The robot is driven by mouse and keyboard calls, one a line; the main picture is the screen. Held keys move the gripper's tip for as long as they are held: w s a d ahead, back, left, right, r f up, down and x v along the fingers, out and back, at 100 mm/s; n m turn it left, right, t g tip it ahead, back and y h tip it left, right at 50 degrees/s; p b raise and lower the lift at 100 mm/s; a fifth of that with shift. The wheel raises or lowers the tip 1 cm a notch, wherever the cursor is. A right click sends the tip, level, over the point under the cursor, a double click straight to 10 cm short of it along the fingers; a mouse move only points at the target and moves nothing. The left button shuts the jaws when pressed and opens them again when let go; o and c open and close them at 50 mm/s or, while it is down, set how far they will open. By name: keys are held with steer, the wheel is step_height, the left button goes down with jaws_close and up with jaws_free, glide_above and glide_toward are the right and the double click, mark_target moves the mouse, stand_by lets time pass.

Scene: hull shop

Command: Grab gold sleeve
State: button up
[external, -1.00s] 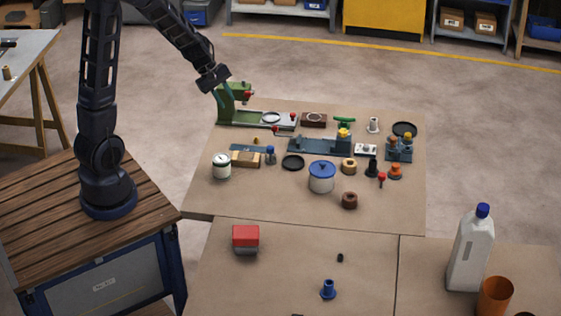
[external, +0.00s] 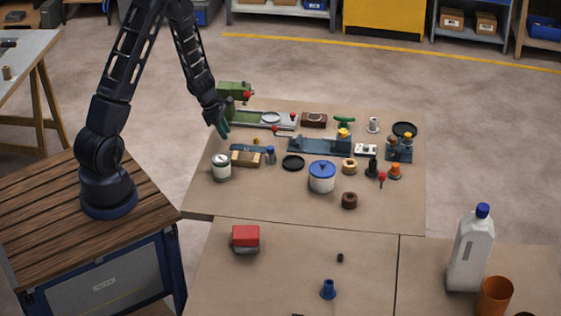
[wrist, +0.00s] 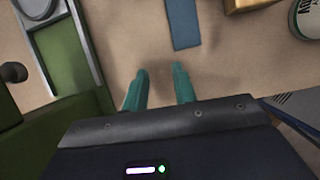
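A tan-gold ring-shaped sleeve (external: 349,166) stands on the bench right of the blue-lidded pot. A much smaller gold piece (external: 256,141) sits behind the wooden block; it is too small to make out, and I cannot tell which is the gold sleeve. Neither shows in the wrist view. My gripper (external: 224,131) is over the bench's left part, in front of the green machine and left of both gold things. In the wrist view its two teal fingers (wrist: 159,80) are apart with only bare bench between them, so it is open and empty.
The green machine (external: 234,95) stands close behind my gripper. A blue-grey plate (wrist: 183,22), a wooden block (external: 246,160) and a white can (external: 221,168) are near. A blue-lidded pot (external: 322,178) and a dark ring (external: 293,162) stand further right. The bench's front strip is mostly clear.

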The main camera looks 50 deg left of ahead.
mark_target(256, 138)
steer(key=w+d, duration=0.7)
steer(key=shift+w+d, duration=0.1)
steer(key=shift+d, duration=0.25)
steer(key=shift+w+d+f, duration=0.25)
steer(key=shift+w+f, duration=0.05)
steer(key=shift+f, duration=0.25)
steer(key=shift+c, duration=0.5)
jaws_close()
